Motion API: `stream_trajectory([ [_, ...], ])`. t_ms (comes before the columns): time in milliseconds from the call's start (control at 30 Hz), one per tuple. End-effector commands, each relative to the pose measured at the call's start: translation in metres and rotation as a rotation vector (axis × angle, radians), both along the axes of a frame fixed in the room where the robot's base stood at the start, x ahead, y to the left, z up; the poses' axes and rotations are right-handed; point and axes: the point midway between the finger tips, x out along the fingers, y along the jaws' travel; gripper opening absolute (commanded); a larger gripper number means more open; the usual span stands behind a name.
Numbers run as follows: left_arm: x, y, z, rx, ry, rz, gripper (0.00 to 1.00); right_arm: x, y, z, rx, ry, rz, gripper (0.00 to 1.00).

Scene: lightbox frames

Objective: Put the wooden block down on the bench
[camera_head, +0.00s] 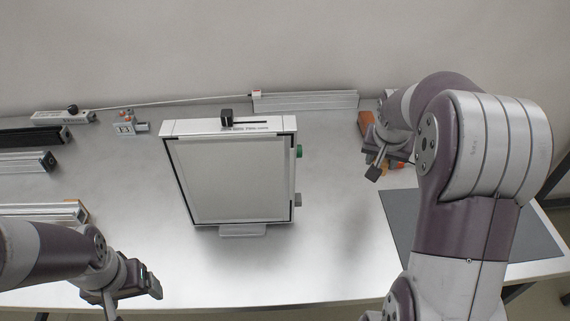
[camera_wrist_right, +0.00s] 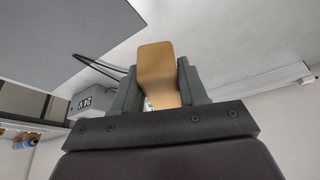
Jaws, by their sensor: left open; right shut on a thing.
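The wooden block (camera_wrist_right: 156,70) is tan and stands out between the two grey fingers of my right gripper (camera_wrist_right: 160,88) in the right wrist view. My right gripper is shut on it. In the head view my right gripper (camera_head: 375,162) is over the right part of the grey bench (camera_head: 335,225), partly hidden by my arm; the block cannot be clearly made out there, and its gap to the bench is unclear. My left gripper (camera_head: 142,287) is open and empty near the front left edge of the bench.
A lightbox frame (camera_head: 235,185) with a white panel stands mid-bench. Metal profiles (camera_head: 25,163) lie at the left and a rail (camera_head: 305,101) at the back. A dark grey mat (camera_head: 400,215) lies at the right. A reddish-brown piece (camera_head: 366,123) shows beside my right gripper. Bench front is clear.

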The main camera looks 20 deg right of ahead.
Motion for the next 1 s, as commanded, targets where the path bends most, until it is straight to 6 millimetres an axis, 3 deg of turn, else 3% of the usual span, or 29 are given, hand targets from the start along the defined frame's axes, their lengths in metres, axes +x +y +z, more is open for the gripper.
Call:
stream_trajectory([
  [433, 0.000, 0.000, 0.002, 0.000, 0.000, 0.000, 0.81, 0.097, 0.043, -0.064, 0.001, 0.002, 0.004, 0.18],
  [567, 0.000, 0.000, 0.002, 0.000, 0.000, 0.000, 0.81, 0.106, 0.047, -0.072, 0.000, 0.001, 0.002, 0.18],
  [800, 0.000, 0.000, 0.002, 0.000, 0.000, 0.000, 0.81, 0.106, 0.047, -0.109, 0.000, 0.002, 0.003, 0.18],
  [1000, 0.000, 0.000, 0.002, 0.000, 0.000, 0.000, 0.81, 0.106, 0.047, -0.110, 0.000, 0.000, 0.002, 0.18],
])
